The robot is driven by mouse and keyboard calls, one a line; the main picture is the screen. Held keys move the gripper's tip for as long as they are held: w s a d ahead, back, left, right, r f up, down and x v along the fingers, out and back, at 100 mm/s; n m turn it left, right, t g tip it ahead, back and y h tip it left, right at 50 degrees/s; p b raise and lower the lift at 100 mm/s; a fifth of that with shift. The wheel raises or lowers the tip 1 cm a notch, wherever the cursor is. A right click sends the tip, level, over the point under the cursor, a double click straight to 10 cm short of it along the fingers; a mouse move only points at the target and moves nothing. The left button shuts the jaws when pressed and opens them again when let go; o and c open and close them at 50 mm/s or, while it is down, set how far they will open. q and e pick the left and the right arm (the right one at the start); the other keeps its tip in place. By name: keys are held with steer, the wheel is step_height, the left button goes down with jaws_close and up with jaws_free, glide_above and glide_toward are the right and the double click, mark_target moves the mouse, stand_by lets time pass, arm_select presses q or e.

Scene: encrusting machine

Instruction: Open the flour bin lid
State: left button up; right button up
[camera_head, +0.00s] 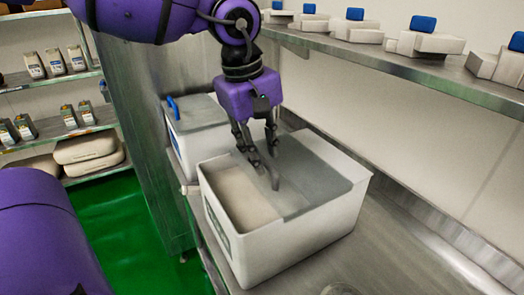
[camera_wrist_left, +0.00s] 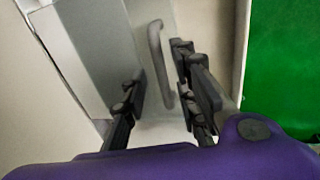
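The flour bin (camera_head: 300,240) is a white box on the metal counter. Its grey lid (camera_head: 318,178) covers the right part, and a pale, flour-coloured area (camera_head: 240,198) shows at the left. My left gripper (camera_head: 262,160) points down over the bin, at the lid's inner edge. In the left wrist view my left gripper (camera_wrist_left: 165,92) is open, its fingers apart on either side of a grey bar handle (camera_wrist_left: 158,62). The handle looks not clamped; contact with a finger cannot be told. My right gripper is not in view.
A second white bin with a grey lid (camera_head: 203,113) and a blue handle (camera_head: 173,107) stands behind. A metal shelf (camera_head: 400,68) with several blue-topped white containers runs above at the right. Stocked shelves stand at the far left. The counter (camera_head: 385,255) is clear at front right.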

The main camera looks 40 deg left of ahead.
arm_select(q)
steer(key=shift+f, duration=0.2)
steer(key=shift+c, duration=0.3)
jaws_close()
